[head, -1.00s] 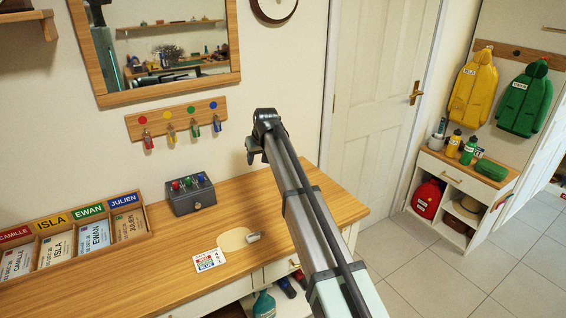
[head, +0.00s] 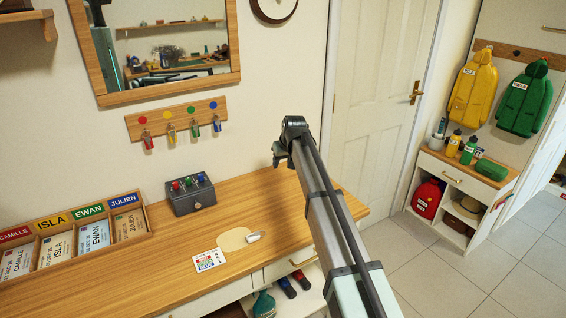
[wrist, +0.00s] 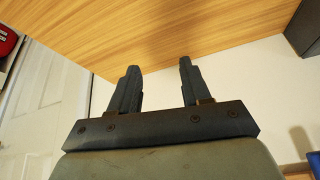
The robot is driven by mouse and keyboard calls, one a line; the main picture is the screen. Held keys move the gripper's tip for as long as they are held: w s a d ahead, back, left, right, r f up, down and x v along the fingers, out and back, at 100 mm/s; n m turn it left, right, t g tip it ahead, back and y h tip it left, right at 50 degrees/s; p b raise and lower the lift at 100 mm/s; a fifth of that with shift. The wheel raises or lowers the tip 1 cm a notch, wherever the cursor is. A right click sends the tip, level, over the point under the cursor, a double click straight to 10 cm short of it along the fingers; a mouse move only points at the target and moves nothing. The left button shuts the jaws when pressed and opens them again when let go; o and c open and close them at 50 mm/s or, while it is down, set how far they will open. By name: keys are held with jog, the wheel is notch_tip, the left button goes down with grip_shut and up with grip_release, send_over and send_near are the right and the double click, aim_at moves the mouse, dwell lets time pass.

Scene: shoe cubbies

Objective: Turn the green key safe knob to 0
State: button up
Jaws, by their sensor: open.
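The grey key safe (head: 190,199) sits on the wooden desk against the wall, with red, green and blue knobs on top. The green knob (head: 188,183) is between the red and blue ones; its setting is too small to read. My gripper (head: 279,154) is in the air to the right of the safe, apart from it. In the wrist view my gripper (wrist: 158,65) has its two fingers spread with nothing between them. A dark grey box, likely the safe, shows at that view's upper right corner (wrist: 306,28). Its knobs are not visible there.
A card with coloured lines (head: 209,260) and a small pale cylinder (head: 253,237) lie on the desk (head: 130,282). A name-card tray (head: 143,226) stands left of the safe. Keys hang from a wall rack (head: 177,119) above it. The desk right of the safe is clear.

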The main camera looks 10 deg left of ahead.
jog(key=shift+a, duration=0.1)
jog(key=shift+c, duration=1.3)
jog(key=n, duration=0.4)
send_near(188, 179)
jog(key=s+a+r, duration=0.3)
jog(key=a+r, duration=0.1)
jog(key=r, duration=0.1)
jog(key=w+f+m, duration=0.2)
jog(key=f, duration=0.2)
jog(key=w+d+f+m+h, duration=0.1)
jog(key=w+f+m, duration=0.1)
jog(key=f, duration=0.2)
jog(key=w+f+m, duration=0.2)
jog(key=f, duration=0.2)
jog(key=shift+d+f, duration=0.25)
jog(key=shift+f, duration=0.15)
jog(key=shift+c, duration=0.5)
grip_shut()
